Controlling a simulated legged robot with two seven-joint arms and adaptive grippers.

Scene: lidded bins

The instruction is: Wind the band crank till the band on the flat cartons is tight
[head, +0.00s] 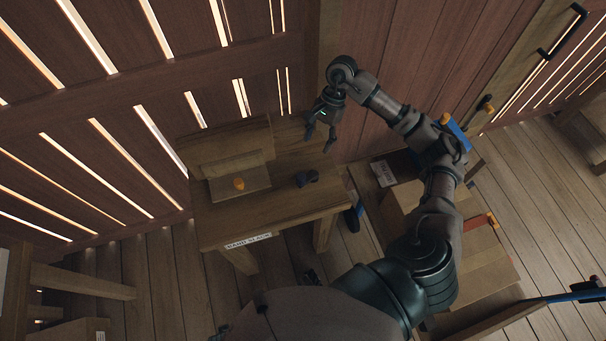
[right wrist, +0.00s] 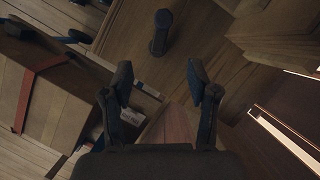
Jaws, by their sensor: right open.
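A small dark crank (head: 306,179) stands on the wooden table (head: 230,217), right of its middle. In the right wrist view the crank (right wrist: 160,32) shows ahead of the fingers, with a round end at each side of a short arm. My right gripper (head: 320,138) is open and empty, above the table's back right part and apart from the crank. Its two spread fingers (right wrist: 159,70) show in the wrist view. The flat cartons (head: 482,258) lie on the right, partly behind my arm, with an orange-red band (right wrist: 28,92) around them.
A wooden block with an orange knob (head: 239,183) sits on the table, left of the crank. A label (head: 248,241) on the table's front edge seems to read "BAND SLACK". A slatted wall (head: 100,90) stands close behind the table.

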